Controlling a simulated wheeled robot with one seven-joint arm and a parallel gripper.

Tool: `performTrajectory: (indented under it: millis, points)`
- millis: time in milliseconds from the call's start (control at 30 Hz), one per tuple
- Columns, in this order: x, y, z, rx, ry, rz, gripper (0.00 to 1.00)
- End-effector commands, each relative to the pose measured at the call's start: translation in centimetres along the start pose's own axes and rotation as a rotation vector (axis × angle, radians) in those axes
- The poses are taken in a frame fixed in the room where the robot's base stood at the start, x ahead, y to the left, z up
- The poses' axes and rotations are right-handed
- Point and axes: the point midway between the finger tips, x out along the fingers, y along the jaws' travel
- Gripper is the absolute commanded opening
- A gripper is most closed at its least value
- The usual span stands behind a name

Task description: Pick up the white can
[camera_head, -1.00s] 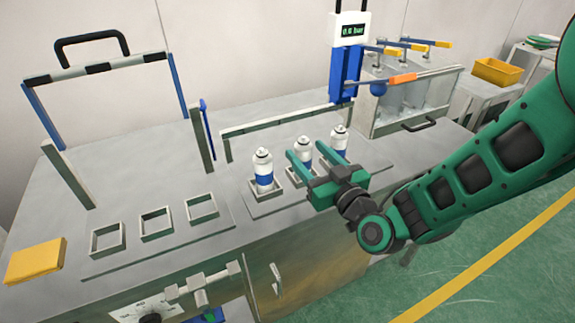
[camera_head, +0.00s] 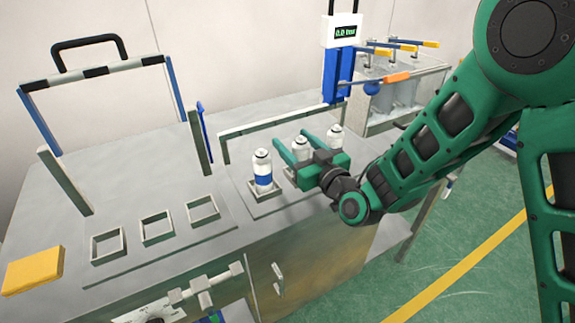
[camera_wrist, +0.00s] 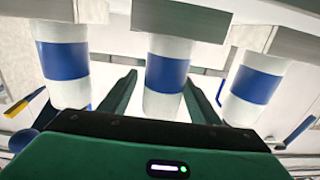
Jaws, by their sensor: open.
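Several alike white cans, three in a row, each with a blue band, stand upright in square holders on the bench. The left can (camera_head: 262,172) is in clear view. The middle can (camera_head: 300,147) is partly hidden by my gripper, and the right can (camera_head: 335,133) is partly hidden too. My gripper (camera_head: 293,138) is open, with its fingers reaching to either side of the middle can. In the wrist view the middle can (camera_wrist: 166,78) shows between the two fingers, with the left (camera_wrist: 64,62) and right (camera_wrist: 256,85) cans outside them. I cannot tell whether any finger touches.
Three empty square holders (camera_head: 157,228) sit left of the cans. A yellow block (camera_head: 33,271) lies at the bench's left. A blue post with a gauge (camera_head: 343,31) and a clear-walled box (camera_head: 395,95) stand behind. A metal frame (camera_head: 100,68) rises at the back left.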

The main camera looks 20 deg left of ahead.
Motion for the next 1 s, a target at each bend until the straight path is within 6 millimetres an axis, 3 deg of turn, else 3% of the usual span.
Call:
performTrajectory:
  millis: [333,567,1000]
  points:
    - [-0.09,0.91,0.02,0.001,0.000,0.013,0.56]
    - [-0.15,1.09,0.03,0.002,-0.001,0.015,0.01]
    - [-0.17,1.13,-0.59,0.000,0.002,0.015,0.00]
